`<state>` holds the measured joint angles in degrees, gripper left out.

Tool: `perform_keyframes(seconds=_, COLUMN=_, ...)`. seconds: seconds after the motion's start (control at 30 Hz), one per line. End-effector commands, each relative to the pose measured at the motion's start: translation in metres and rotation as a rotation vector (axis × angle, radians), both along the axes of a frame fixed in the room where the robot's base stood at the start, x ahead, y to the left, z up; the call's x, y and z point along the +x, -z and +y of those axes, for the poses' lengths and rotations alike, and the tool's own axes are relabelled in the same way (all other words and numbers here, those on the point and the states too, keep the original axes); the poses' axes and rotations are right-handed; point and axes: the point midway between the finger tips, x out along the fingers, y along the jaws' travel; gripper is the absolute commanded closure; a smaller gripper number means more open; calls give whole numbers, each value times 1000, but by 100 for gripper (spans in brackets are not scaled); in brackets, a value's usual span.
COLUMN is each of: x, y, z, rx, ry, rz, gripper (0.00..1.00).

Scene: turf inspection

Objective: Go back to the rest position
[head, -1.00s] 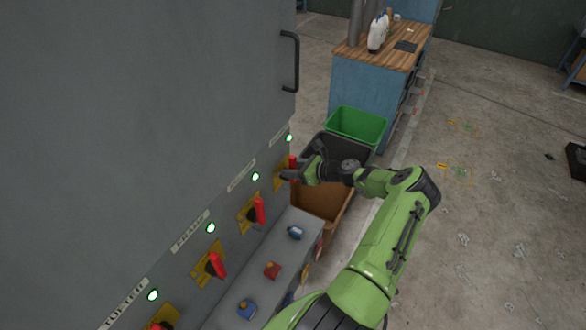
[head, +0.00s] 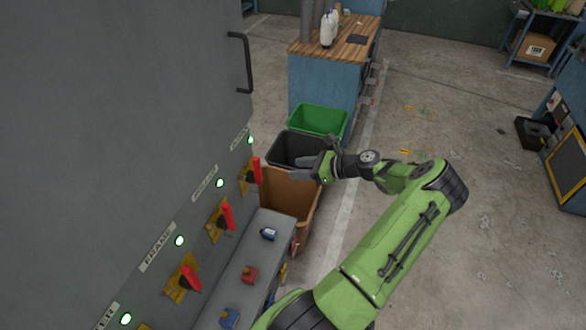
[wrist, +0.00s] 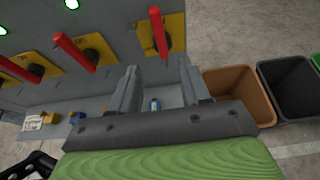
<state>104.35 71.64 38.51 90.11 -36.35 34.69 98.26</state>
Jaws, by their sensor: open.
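My gripper (head: 312,168) is open and empty, held in the air to the right of the grey cabinet (head: 110,110). Its two grey fingers (wrist: 158,90) stand apart in the wrist view, with nothing gripped between them. My green arm reaches up from the bottom of the head view to the gripper. The cabinet's face carries several red switch handles on yellow plates; the farthest red handle (head: 256,170) is left of the gripper and apart from it. It also shows upright in the wrist view (wrist: 157,32).
A brown bin (head: 290,195), a black bin (head: 285,148) and a green bin (head: 318,120) stand in a row by the cabinet. A grey ledge (head: 245,255) with small padlock-like items runs below the switches. A wood-topped blue workbench (head: 320,75) is behind.

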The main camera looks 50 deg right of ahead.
Motion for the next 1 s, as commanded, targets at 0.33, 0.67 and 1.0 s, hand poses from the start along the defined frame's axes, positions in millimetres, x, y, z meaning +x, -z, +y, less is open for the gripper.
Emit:
perform_keyframes(seconds=0.33, x=1, y=0, z=0, rx=0, ry=0, rz=0, gripper=53)
perform_keyframes(seconds=0.67, x=36, y=-19, z=55, rx=-217, ry=-270, rz=103, gripper=53)
perform_keyframes(seconds=1.0, x=50, y=-107, z=237, rx=-1059, ry=-1197, rz=257, gripper=53)
